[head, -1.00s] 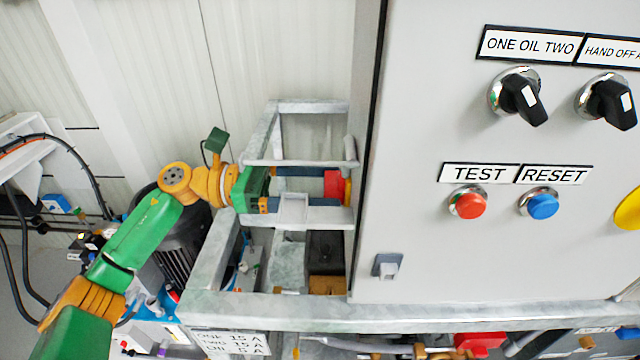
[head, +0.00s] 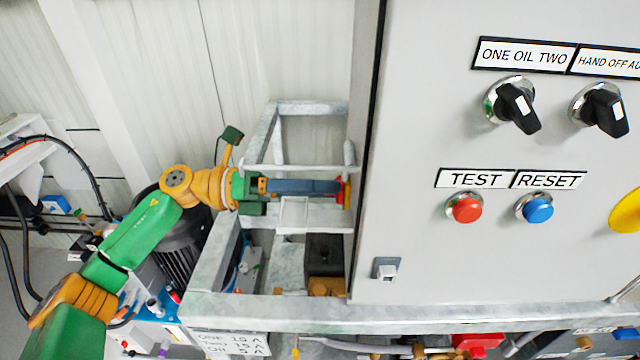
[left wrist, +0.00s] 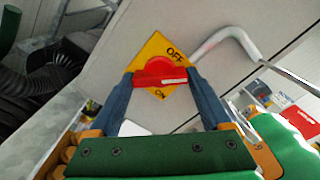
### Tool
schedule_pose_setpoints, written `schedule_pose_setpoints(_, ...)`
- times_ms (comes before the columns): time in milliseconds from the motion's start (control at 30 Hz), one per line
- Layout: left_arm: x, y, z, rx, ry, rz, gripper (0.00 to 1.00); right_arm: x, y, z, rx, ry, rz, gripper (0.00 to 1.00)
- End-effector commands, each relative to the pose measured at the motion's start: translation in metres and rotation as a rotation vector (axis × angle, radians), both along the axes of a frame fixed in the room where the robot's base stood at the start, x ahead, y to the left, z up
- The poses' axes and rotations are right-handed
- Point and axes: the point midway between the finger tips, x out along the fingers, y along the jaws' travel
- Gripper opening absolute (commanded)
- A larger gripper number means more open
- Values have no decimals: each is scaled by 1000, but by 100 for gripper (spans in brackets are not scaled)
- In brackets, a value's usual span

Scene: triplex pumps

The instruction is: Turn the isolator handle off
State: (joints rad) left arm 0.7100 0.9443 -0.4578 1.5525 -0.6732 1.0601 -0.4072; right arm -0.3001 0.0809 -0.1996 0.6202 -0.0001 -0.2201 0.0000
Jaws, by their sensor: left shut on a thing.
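The isolator handle (left wrist: 158,74) is a red bar on a yellow plate (left wrist: 150,50) marked OFF at the upper right and ON at the bottom in the left wrist view. In the head view only a sliver of the red handle (head: 339,193) shows at the cabinet's left side. My left gripper (left wrist: 160,78) is shut on the handle, one blue finger at each end. It also shows in the head view (head: 337,187), reaching in from the left above the metal frame. My right gripper is in neither view.
The grey cabinet front (head: 430,240) carries black selector knobs (head: 517,107), a red TEST button (head: 466,208) and a blue RESET button (head: 538,208). A grey metal frame (head: 270,310) runs close below and behind my left gripper. A bent pale rod (left wrist: 225,38) is near the handle.

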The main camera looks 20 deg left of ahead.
Motion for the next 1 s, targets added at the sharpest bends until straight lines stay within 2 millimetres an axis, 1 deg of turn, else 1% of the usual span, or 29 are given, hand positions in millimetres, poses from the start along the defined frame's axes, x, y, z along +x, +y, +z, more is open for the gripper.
schedule_pose_setpoints(33,0,1,2,-12,40,3,27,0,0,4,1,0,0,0)
schedule_pose_setpoints(300,0,0,3,-83,286,2,27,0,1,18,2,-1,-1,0)
schedule_pose_setpoints(600,1,0,3,-152,525,3,27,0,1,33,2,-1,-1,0)
schedule_pose_setpoints(800,1,0,3,-186,641,3,27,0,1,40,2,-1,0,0)
schedule_pose_setpoints(1000,1,0,2,-206,711,3,27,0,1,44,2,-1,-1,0)
